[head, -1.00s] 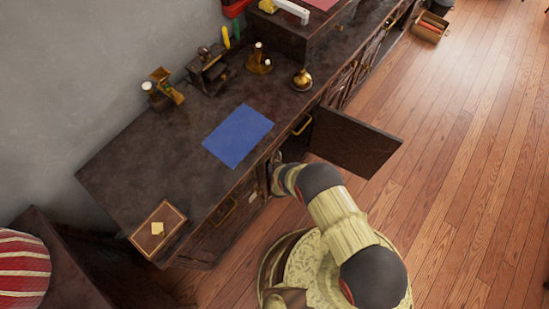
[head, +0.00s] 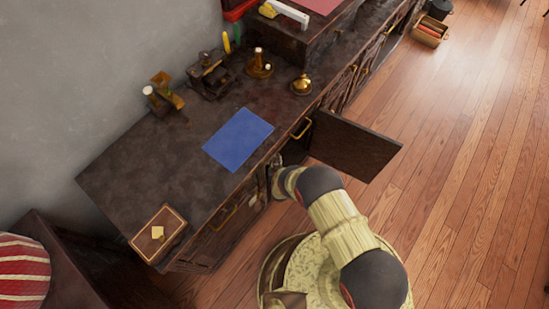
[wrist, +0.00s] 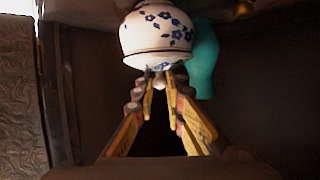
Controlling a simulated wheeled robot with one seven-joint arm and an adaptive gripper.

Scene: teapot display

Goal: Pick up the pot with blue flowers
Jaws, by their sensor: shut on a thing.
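The pot with blue flowers (wrist: 157,35) is white with blue blossoms and blue bands, at the top of the wrist view, partly cut off by the upper edge. A small pale knob (wrist: 161,67) shows at its lower end in the picture. My gripper (wrist: 160,82) has its yellow fingers close together at this knob and is shut on the pot there. A teal vessel (wrist: 204,60) stands right beside the pot, partly behind it. In the head view my arm reaches into the cabinet at its open door (head: 352,144), and the pot and fingertips are hidden.
Dark cabinet walls surround the pot. The dark counter (head: 130,180) carries a blue sheet (head: 238,139), a wooden box (head: 158,234), a brass bell (head: 301,84) and small antique devices at the back.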

